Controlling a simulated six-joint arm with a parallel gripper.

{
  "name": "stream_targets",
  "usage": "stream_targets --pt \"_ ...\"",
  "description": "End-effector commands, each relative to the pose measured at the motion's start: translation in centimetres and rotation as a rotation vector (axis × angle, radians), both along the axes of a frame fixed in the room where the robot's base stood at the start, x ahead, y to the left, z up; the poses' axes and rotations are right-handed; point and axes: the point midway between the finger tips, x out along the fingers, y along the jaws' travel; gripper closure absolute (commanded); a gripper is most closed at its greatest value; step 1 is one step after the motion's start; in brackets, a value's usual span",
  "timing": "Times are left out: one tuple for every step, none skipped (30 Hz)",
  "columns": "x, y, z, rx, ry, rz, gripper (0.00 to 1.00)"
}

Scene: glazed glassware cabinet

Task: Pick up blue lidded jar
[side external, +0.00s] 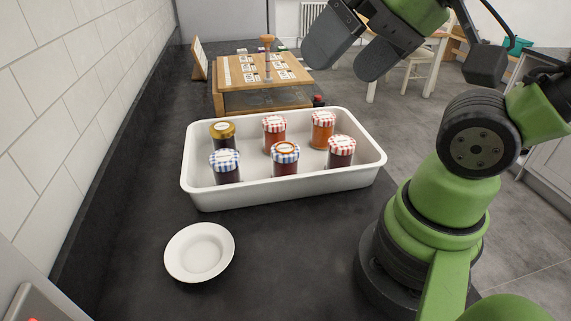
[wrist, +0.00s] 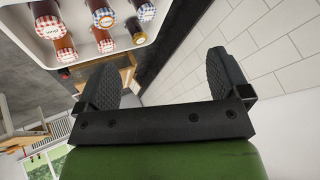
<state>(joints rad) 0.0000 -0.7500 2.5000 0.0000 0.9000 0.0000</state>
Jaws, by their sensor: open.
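Two jars with blue-and-white checked lids stand upright in the front row of the white tray (side external: 283,192). The left one (side external: 226,172) holds dark contents and has a plain blue-checked lid. The middle one (side external: 285,162) is dark red and has an orange ring on its lid. In the wrist view, blue-checked lids show on two jars near the top, one jar (wrist: 146,12) and another jar (wrist: 103,18). My gripper (side external: 348,50) is open and empty, high above and behind the tray's right part. Its open fingers (wrist: 163,75) also show in the wrist view.
A gold-lidded jar (side external: 223,137) and red-checked jars (side external: 274,132) share the tray. A white saucer (side external: 199,252) lies in front on the dark counter. A wooden stand (side external: 260,82) with labels is behind the tray. A tiled wall (side external: 75,90) borders the left.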

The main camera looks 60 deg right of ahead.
Motion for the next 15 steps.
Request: stream_targets --pt "0.0 0.0 0.0 0.000 0.000 0.000 0.06" --pt "0.0 0.0 0.0 0.000 0.000 0.000 0.06" --pt "0.0 0.0 0.0 0.000 0.000 0.000 0.06" --pt "0.0 0.0 0.0 0.000 0.000 0.000 0.06" --pt "0.1 0.0 0.0 -0.001 0.002 -0.001 0.06" --pt "0.2 -0.1 0.0 -0.004 0.006 -0.001 0.06" --pt "0.4 -0.2 -0.1 -0.009 0.012 -0.001 0.06" --pt "0.7 -0.3 -0.1 -0.015 0.020 -0.002 0.06" --pt "1.3 -0.5 -0.2 -0.026 0.035 -0.003 0.06" --pt "1.8 -0.7 -0.4 -0.036 0.049 -0.004 0.06" --pt "2.4 -1.0 -0.5 -0.048 0.065 -0.005 0.06" --pt "3.4 -1.4 -0.9 -0.065 0.090 -0.004 0.06" --pt "4.1 -1.7 -1.2 -0.081 0.110 -0.003 0.06" --pt "4.9 -2.2 -1.6 -0.095 0.132 -0.001 0.06" --pt "6.0 -2.7 -2.2 -0.115 0.160 0.002 0.06"
